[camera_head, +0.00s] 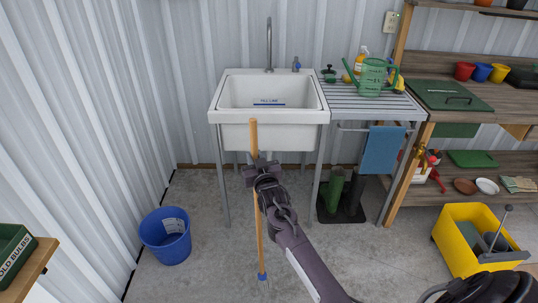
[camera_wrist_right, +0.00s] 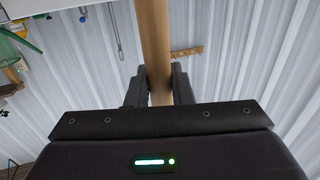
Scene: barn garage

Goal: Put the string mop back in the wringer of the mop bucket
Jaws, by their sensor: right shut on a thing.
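The string mop (camera_head: 259,230) stands almost upright in front of the sink, its wooden handle running from the basin front down towards the floor. A blue fitting shows at its lower end; I cannot make out any strings. My right gripper (camera_head: 262,168) is shut on the upper handle, and the right wrist view shows both fingers (camera_wrist_right: 159,85) around the wooden handle (camera_wrist_right: 155,35). The yellow mop bucket (camera_head: 456,224) is at the lower right, apart from the mop. A grey wringer (camera_head: 495,241) with a lever shows in it. My left gripper is not in view.
A white sink (camera_head: 222,103) on legs stands behind the mop. A blue bucket (camera_head: 166,237) is on the floor at left. Green boots (camera_head: 334,190) stand under the slatted drainboard. A wooden bench is at right. The floor between mop and yellow bucket looks mostly clear.

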